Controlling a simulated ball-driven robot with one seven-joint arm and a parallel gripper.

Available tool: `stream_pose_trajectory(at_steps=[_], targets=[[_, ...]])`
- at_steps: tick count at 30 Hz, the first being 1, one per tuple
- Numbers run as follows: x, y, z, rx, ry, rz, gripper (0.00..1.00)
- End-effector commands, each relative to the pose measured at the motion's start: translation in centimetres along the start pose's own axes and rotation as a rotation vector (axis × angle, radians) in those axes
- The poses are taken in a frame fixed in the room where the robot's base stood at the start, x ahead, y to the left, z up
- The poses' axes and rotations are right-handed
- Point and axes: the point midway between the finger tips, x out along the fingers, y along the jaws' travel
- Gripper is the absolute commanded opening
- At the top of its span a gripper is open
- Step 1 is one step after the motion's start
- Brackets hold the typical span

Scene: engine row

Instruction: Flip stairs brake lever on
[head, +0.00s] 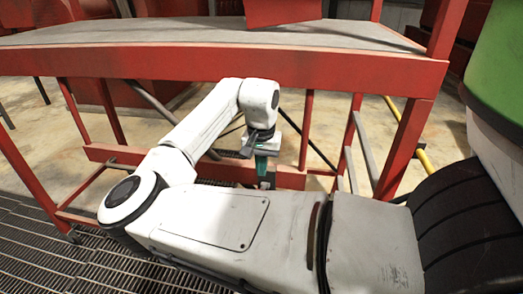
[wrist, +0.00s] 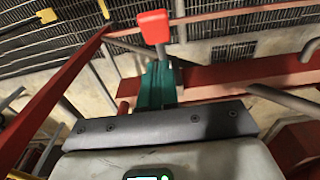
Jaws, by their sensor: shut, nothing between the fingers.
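My gripper (head: 264,167) hangs beneath the red stair platform, next to a low red rail, its teal fingers partly hidden by my arm. In the wrist view my gripper (wrist: 158,72) shows its teal fingers shut together with nothing between them. A small red block on a thin stem, possibly the brake lever's handle (wrist: 153,27), shows just beyond the fingertips. I cannot tell whether the fingers touch it. In the head view I cannot make out this lever, nor can I tell its setting.
The red platform with its grey top (head: 200,37) spans above my arm. Red posts, a low red rail (head: 120,154) and grey diagonal bars surround the gripper closely. A yellow rail (head: 424,160) stands at the right. Metal grating (head: 50,250) covers the floor at lower left.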

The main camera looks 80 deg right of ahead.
Motion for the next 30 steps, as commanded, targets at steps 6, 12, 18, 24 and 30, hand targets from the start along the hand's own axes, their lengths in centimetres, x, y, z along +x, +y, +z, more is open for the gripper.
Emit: stream_pose_trajectory(at_steps=[6, 12, 18, 24, 30], targets=[[2.2, 0.0, 1.8, -0.001, -0.001, 0.001, 0.0], [3.0, 0.0, 2.2, -0.001, 0.0, 0.001, 0.0], [3.0, 0.1, 2.3, -0.001, 0.0, 0.001, 0.0], [3.1, 0.1, 2.3, -0.001, 0.007, 0.001, 0.0], [3.8, 0.1, 2.7, -0.003, 0.061, 0.004, 0.0]])
